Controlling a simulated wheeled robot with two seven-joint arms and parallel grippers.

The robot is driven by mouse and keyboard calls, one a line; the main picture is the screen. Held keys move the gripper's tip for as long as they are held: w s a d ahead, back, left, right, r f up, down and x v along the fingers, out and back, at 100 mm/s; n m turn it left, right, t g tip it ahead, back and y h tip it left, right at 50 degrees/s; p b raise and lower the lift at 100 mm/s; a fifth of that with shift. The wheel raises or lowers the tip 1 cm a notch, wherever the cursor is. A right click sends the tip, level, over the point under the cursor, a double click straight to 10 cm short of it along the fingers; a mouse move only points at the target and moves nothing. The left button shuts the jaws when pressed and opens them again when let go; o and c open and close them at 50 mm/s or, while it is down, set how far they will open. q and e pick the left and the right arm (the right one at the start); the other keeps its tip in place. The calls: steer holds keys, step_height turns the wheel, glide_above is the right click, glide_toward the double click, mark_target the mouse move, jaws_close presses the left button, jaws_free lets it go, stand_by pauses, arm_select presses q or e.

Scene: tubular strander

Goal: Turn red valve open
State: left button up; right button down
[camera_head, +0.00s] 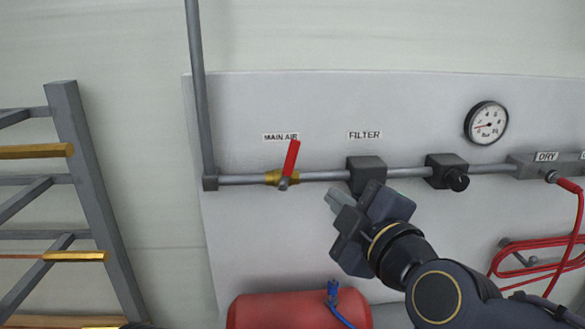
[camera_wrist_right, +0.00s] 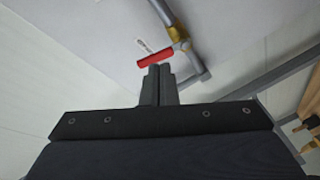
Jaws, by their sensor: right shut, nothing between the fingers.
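The red valve handle (camera_head: 291,158) stands up from a brass valve body (camera_head: 273,177) on the grey pipe, under the "MAIN AIR" label. The handle is tilted a little to the right of upright, across the pipe. My right gripper (camera_head: 332,197) is below and to the right of the handle, apart from it in the head view, with its fingers together and empty. In the right wrist view the red handle (camera_wrist_right: 155,61) shows just beyond the closed fingertips (camera_wrist_right: 159,68); I cannot tell the exact gap there. My left gripper is not in view.
A filter block (camera_head: 366,172) and a black regulator (camera_head: 447,172) sit on the pipe to the right. A pressure gauge (camera_head: 486,123) is above. A red tank (camera_head: 298,309) is below, a red coiled hose (camera_head: 540,256) at right, and a grey rack (camera_head: 92,190) at left.

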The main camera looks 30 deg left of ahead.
mark_target(289, 167)
steer(key=s+a+r+n+y, duration=0.1)
steer(key=s+a+r+n, duration=0.25)
steer(key=a, duration=0.35)
steer(key=w+a, duration=0.4)
steer(key=w, duration=0.4)
steer(key=shift+a+f+t+b, duration=0.3)
steer(key=shift+f+t, duration=0.1)
steer(key=shift+f, duration=0.05)
steer(key=shift+s, duration=0.1)
steer(key=shift+d+m+y+b, duration=0.2)
steer(key=shift+m+y+b, duration=0.05)
steer(key=shift+y+b, duration=0.1)
